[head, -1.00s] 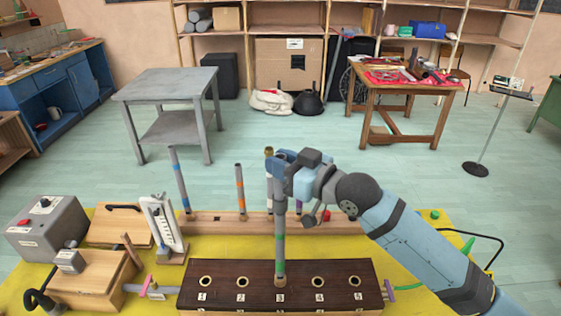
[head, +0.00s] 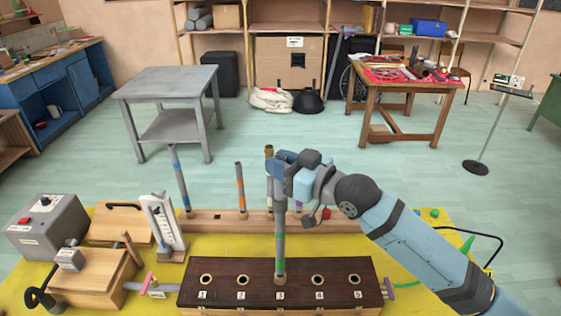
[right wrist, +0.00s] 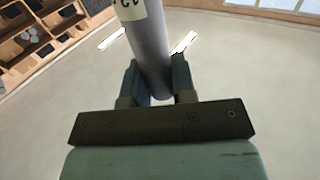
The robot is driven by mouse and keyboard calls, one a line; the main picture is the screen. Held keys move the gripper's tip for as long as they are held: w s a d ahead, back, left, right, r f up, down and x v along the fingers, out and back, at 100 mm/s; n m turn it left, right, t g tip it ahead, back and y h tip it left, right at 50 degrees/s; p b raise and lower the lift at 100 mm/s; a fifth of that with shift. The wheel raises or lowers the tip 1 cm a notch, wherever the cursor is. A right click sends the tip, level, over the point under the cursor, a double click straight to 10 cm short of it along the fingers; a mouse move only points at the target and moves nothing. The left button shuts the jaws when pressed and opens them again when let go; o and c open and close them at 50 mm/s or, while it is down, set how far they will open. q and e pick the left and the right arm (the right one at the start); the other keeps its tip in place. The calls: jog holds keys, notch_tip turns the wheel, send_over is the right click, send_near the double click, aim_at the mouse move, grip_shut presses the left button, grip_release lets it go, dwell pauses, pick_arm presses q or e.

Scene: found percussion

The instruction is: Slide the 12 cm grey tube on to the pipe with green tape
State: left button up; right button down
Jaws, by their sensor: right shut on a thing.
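The pipe with green tape (head: 280,241) stands upright in hole 3 of the dark numbered block (head: 222,294). My right gripper (head: 279,165) is shut on the grey tube (head: 279,195), above the block. The tube is upright and in line with the pipe. Its lower part meets or overlaps the pipe's upper part; I cannot tell exactly how far it is around the pipe. In the right wrist view the grey tube (right wrist: 148,50) runs between the two fingers (right wrist: 153,88), with a pale printed label near the top. My left gripper is not in view.
Behind the block, a wooden rack (head: 215,222) holds upright pipes, one with blue tape (head: 180,180) and one with orange tape (head: 240,185). A white gauge (head: 163,225), wooden boxes and a grey box (head: 46,228) stand left on the yellow mat (head: 420,290).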

jog(key=shift+f+b, duration=0.6)
jog(key=shift+f, duration=0.75)
jog(key=c, duration=0.9)
grip_release()
jog(key=shift+o, duration=0.2)
jog(key=b+v, duration=0.3)
jog(key=v, duration=1)
jog(key=shift+s+d, duration=0.25)
jog(key=shift+d, duration=0.1)
jog(key=shift+f, duration=0.15)
jog(key=s+d+f+m+t+h+p, duration=0.1)
jog(key=s+f+m+h, duration=0.15)
jog(key=f, duration=0.75)
jog(key=s+d+f+m+t+h+p, duration=0.1)
jog(key=d+f+m+t+h, duration=0.15)
jog(key=f, duration=0.65)
jog(key=s+d+f+m+g+h, duration=0.1)
jog(key=s+d+f+h, duration=0.1)
jog(key=s+f, duration=0.5)
jog(key=s+d+f+m+g+h+p, duration=0.1)
jog(key=s+d+f+g+h, duration=0.1)
jog(key=s+f, duration=0.6)
notch_tip(320, 180, down, 3)
jog(key=shift+s+d+f+m+h, duration=0.25)
jog(key=shift+d+m+h, duration=0.2)
jog(key=shift+h, duration=0.65)
